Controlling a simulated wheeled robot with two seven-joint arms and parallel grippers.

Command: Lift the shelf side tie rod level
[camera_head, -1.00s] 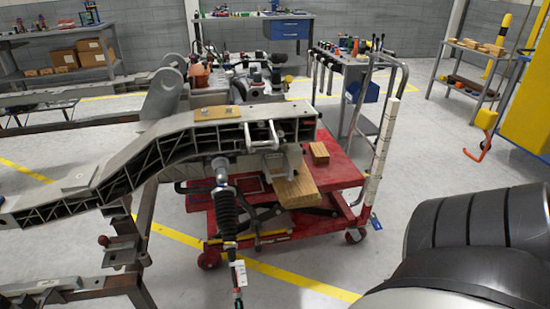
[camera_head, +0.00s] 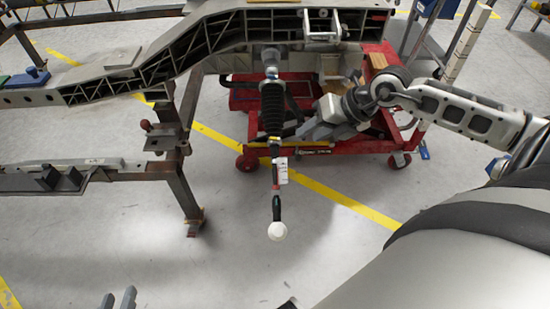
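The tie rod (camera_head: 273,108) hangs steeply down from the grey chassis beam (camera_head: 225,45). It has a black ribbed boot, a white tag and a pale ball end (camera_head: 277,231) at the bottom. The ball end hangs free above the floor. My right gripper (camera_head: 302,131) comes in from the right, just right of the boot. I cannot tell whether it touches the rod or how far its fingers are apart. My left gripper (camera_head: 118,300) shows only as two grey fingertips with a gap between them at the bottom edge, left of the rod and away from it.
A red cart (camera_head: 250,97) stands behind the rod under the beam. A brown steel stand (camera_head: 180,190) supports the frame to the left. A lower rail (camera_head: 95,175) reaches in from the left. The floor below the ball end is clear, with a yellow line (camera_head: 350,203).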

